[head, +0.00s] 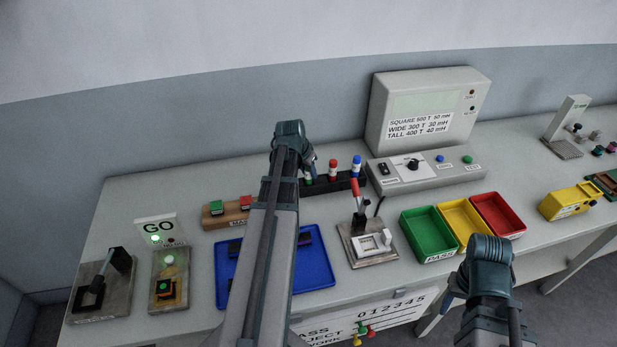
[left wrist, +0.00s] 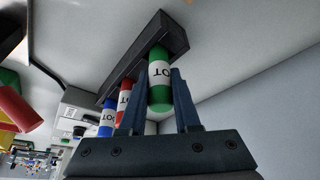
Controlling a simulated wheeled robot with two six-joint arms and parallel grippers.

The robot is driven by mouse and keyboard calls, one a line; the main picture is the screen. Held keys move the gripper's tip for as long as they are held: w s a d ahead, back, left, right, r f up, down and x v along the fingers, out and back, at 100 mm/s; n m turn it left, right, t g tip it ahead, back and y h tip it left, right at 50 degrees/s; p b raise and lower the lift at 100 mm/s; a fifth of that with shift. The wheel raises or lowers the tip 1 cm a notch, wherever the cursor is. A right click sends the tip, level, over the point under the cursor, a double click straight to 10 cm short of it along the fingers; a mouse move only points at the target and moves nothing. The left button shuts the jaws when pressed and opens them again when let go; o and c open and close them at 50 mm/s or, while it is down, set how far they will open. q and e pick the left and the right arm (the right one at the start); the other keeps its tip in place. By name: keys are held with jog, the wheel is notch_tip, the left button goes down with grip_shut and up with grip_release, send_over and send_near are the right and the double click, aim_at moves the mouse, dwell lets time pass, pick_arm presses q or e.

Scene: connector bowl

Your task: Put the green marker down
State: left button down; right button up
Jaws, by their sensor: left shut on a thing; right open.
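The green marker (left wrist: 160,85) has a white label and stands with one end at the black rack (left wrist: 120,72). In the left wrist view, the fingers of my left gripper (left wrist: 162,95) are on either side of the green marker, shut on it. Whether the marker is fully seated in its hole I cannot tell. In the head view the rack (head: 345,182) is at the back of the table, and my left arm hides much of the marker. A red marker (head: 333,170) and a blue marker (head: 356,167) stand in the same rack. My right gripper (head: 450,297) is open, low at the right.
A grey meter box (head: 425,172) with a display stands right of the rack. Green (head: 428,235), yellow (head: 462,222) and red (head: 497,215) trays sit to the right. A blue tray (head: 316,270) and a lever fixture (head: 368,245) lie in front.

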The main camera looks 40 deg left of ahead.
pick_arm(q)
jog(key=shift+f, duration=0.1)
jog(key=c, duration=0.6)
grip_release()
jog(key=shift+p+v, duration=0.85)
jog(key=shift+v, duration=0.05)
jog(key=p+v, duration=0.9)
jog(key=v, duration=0.1)
jog(key=shift+s+r+p, duration=0.1)
jog(key=shift+r+p, duration=0.15)
jog(key=shift+p, duration=0.1)
